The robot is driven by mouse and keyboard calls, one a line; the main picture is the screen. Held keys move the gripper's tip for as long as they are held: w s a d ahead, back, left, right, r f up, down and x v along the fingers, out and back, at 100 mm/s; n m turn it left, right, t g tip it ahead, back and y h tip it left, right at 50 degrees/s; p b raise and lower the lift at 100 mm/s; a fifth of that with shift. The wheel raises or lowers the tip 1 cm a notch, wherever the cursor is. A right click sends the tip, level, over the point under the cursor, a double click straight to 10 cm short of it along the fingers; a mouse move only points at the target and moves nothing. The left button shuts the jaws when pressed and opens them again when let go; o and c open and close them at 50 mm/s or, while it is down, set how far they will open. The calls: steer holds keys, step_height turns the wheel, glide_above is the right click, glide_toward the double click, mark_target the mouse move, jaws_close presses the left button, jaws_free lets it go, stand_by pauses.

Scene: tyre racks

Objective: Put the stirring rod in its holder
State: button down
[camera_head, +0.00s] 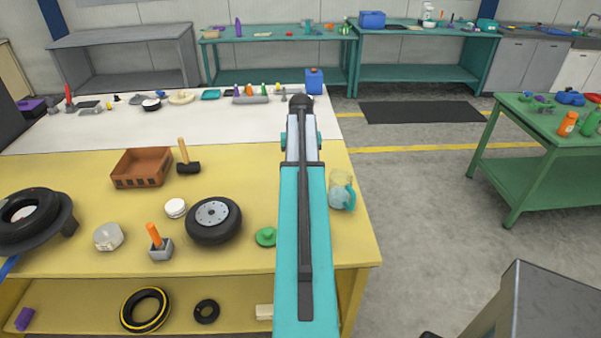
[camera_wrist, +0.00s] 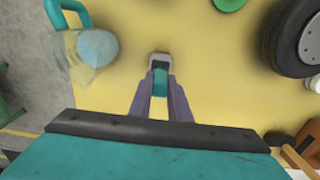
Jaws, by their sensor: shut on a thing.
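In the wrist view my gripper (camera_wrist: 160,92) is shut on a small teal thing with a grey end (camera_wrist: 159,60), seen nearly end-on above the yellow bench. It may be the stirring rod, but its length is hidden. In the head view my arm hides the gripper and this thing. A clear jug with a teal handle (camera_head: 342,190) stands at the bench's right edge, and it also shows in the wrist view (camera_wrist: 92,47). A grey block (camera_head: 161,250) with an upright orange stick stands near the front edge. I cannot tell which thing is the holder.
On the yellow bench are a tyred wheel (camera_head: 213,221), a green disc (camera_head: 265,237), a brown crate (camera_head: 141,168), a hammer (camera_head: 187,158) and a larger tyre (camera_head: 30,220). Bare yellow top lies around the gripper. Floor is open to the right.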

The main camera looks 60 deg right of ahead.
steer(key=shift+f, duration=0.1)
steer(key=c, duration=1.7)
jaws_free()
steer(key=shift+o, duration=0.2)
step_height(320, 180, up, 12)
steer(key=p, duration=0.6)
